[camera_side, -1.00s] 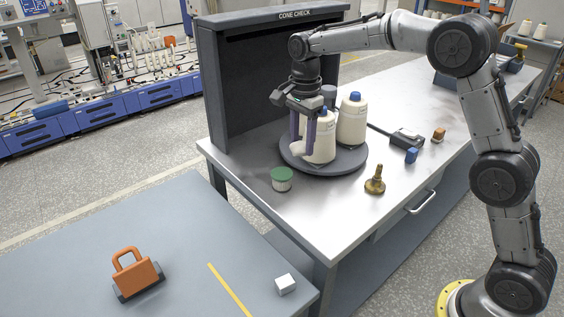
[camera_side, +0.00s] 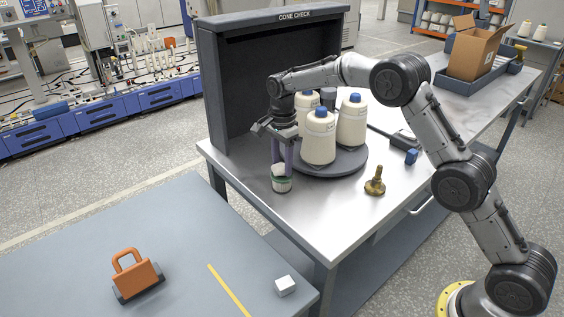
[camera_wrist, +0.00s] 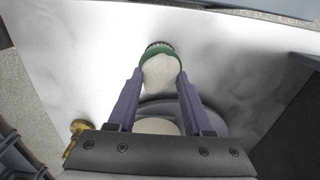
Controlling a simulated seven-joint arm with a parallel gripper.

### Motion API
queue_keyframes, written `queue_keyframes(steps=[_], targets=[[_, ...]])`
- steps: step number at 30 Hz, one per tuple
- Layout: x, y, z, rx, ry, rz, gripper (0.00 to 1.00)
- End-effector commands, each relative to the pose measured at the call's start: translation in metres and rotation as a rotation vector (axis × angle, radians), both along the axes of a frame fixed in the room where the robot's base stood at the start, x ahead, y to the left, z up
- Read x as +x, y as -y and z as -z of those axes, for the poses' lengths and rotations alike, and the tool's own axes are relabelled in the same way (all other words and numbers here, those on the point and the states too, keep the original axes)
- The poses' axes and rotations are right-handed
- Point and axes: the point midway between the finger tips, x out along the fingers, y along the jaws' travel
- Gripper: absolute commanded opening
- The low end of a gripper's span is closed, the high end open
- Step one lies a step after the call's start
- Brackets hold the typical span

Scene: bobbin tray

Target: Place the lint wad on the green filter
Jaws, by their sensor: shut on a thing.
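My gripper (camera_side: 282,168) is shut on the lint wad (camera_side: 278,170), a small off-white lump. It holds the wad right at the top of the green filter (camera_side: 282,184), a small round cup with a green top standing on the metal table. In the wrist view, the lint wad (camera_wrist: 160,76) sits between the two purple fingers of my gripper (camera_wrist: 160,74) and covers most of the green filter (camera_wrist: 148,54), whose rim shows behind it. I cannot tell whether the wad touches the filter.
A dark turntable (camera_side: 335,168) with several cream yarn cones (camera_side: 318,140) stands just behind my gripper. The dark CONE CHECK booth (camera_side: 225,90) is behind. A brass fitting (camera_side: 375,182) stands to the right, with a small blue block (camera_side: 411,156) beyond. The table front is clear.

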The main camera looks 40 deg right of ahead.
Motion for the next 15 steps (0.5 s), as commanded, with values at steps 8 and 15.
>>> queue_keyframes(steps=[8, 15], targets=[[0.0000, 0.0000, 0.0021, 0.000, 0.000, 0.000, 0.00], [0.0002, 0.0000, 0.0019, 0.000, 0.001, 0.000, 0.80]])
